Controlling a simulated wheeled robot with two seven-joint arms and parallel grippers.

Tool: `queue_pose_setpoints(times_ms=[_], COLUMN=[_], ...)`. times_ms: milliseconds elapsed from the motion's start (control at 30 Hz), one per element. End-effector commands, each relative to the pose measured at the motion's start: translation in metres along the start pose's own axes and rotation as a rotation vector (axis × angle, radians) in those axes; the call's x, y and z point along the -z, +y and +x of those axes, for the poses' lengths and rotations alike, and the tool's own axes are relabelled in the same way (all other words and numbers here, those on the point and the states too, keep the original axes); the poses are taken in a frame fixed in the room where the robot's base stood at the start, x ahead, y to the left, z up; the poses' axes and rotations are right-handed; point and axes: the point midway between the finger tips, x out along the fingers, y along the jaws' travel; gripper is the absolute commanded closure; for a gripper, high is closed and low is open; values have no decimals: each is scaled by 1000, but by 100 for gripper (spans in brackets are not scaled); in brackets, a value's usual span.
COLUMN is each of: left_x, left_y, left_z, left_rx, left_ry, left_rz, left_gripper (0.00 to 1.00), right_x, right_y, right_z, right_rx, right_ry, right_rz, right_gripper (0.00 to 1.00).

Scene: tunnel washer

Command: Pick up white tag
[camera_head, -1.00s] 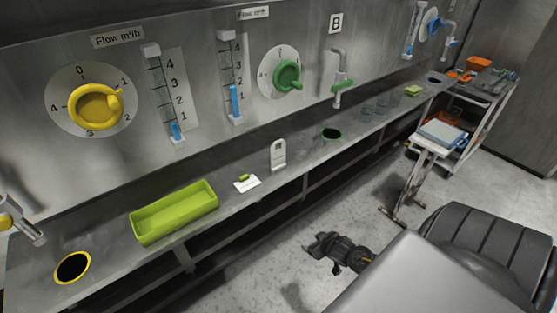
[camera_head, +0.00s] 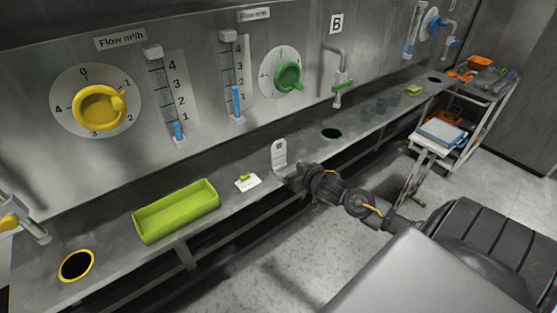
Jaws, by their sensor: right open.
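A white tag (camera_head: 279,153) with a hole near its top stands upright near the back of the steel counter. My right gripper (camera_head: 284,172) is open at the tag's lower right edge, reaching in from the right over the counter's front edge. Its fingers are small and dark here, and I cannot tell whether they touch the tag or lie around it. A flat white card (camera_head: 251,184) with a small green piece on it lies on the counter to the left of the tag. My left gripper is not in view.
A green tray (camera_head: 176,212) and a yellow-rimmed hole (camera_head: 77,265) are to the left on the counter. A cart (camera_head: 478,105) stands far right.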

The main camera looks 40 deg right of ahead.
Motion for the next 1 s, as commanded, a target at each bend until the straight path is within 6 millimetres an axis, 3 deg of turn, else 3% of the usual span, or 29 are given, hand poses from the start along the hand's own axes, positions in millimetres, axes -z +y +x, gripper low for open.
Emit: queue_pose_setpoints(times_ms=[267,467,600,900,1000], left_x=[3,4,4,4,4], left_y=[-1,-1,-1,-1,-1], left_z=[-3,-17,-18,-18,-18], left_rx=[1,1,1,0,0], left_ry=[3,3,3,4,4], left_rz=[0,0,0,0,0], left_gripper=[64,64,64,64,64], right_x=[2,13,10,8,8], right_y=[0,2,2,2,2], right_z=[10,37,54,59,59], right_rx=[-1,-1,-1,-1,-1], right_ry=[-1,1,0,-1,0], right_rz=[0,0,1,-1,-1], right_gripper=[20,20,20,20,32])
